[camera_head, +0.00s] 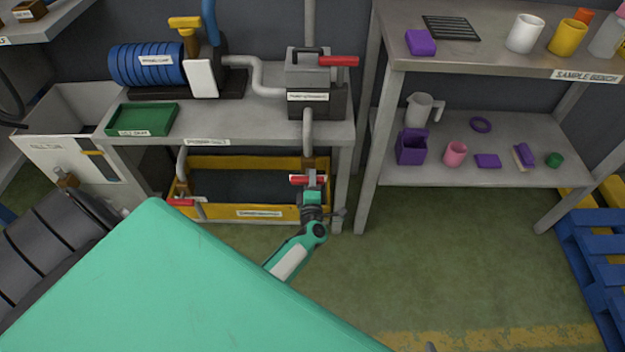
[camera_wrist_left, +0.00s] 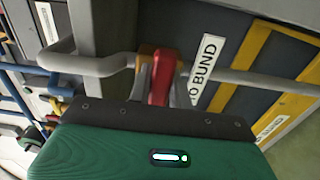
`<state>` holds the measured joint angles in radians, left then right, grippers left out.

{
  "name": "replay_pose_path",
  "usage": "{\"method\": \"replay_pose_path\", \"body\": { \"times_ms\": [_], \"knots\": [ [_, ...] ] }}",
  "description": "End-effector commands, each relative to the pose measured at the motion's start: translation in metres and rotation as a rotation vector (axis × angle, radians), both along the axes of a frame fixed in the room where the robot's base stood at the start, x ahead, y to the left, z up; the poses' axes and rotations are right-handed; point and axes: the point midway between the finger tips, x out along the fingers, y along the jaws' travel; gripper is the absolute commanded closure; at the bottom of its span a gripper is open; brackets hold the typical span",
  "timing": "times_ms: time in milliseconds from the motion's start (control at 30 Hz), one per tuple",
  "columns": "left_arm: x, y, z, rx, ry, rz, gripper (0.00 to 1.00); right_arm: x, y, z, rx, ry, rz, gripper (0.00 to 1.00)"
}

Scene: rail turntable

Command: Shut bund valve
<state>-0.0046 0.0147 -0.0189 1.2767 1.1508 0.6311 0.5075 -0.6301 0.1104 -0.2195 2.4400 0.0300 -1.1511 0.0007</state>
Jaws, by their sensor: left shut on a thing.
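The valve's red lever (camera_head: 298,179) is on the grey pipe (camera_head: 308,130) that comes down to the yellow bund (camera_head: 225,162). My left gripper (camera_head: 311,184) is at this lever, at the bund's right end, and is shut on it. In the left wrist view the red lever (camera_wrist_left: 162,82) stands between the fingers and lies across the grey pipe (camera_wrist_left: 95,65). A white label reading "TO BUND" (camera_wrist_left: 205,68) is beside it. The fingers hide part of the lever and the valve body. My right gripper is not in view.
Another red handle (camera_head: 180,202) is at the bund's left front, and a third (camera_head: 338,61) is on the grey unit above. The bench (camera_head: 250,128) overhangs the bund. A shelved sample bench (camera_head: 480,175) stands at right. The green floor (camera_head: 450,260) is clear between.

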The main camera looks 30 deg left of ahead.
Motion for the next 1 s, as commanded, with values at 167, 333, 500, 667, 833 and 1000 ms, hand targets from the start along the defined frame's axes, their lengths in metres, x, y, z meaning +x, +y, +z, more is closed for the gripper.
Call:
{"method": "replay_pose_path", "body": {
  "times_ms": [167,333,500,667,833,1000],
  "knots": [
    [-0.001,-0.001,-0.002,0.000,0.005,-0.003,0.74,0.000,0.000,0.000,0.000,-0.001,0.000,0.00],
    [-0.001,-0.001,-0.001,0.001,0.003,-0.002,0.58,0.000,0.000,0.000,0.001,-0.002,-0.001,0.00],
    [0.000,0.000,-0.001,0.000,0.001,-0.001,0.58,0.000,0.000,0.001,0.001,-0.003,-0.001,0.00],
    [-0.009,-0.005,-0.001,0.000,0.002,-0.001,0.58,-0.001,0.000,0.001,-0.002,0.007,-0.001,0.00],
    [-0.036,-0.022,-0.001,-0.003,0.004,-0.001,0.58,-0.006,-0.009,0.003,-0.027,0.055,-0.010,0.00],
    [-0.070,-0.043,-0.001,-0.002,0.005,-0.001,0.58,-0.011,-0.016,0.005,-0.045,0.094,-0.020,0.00]
  ]
}}
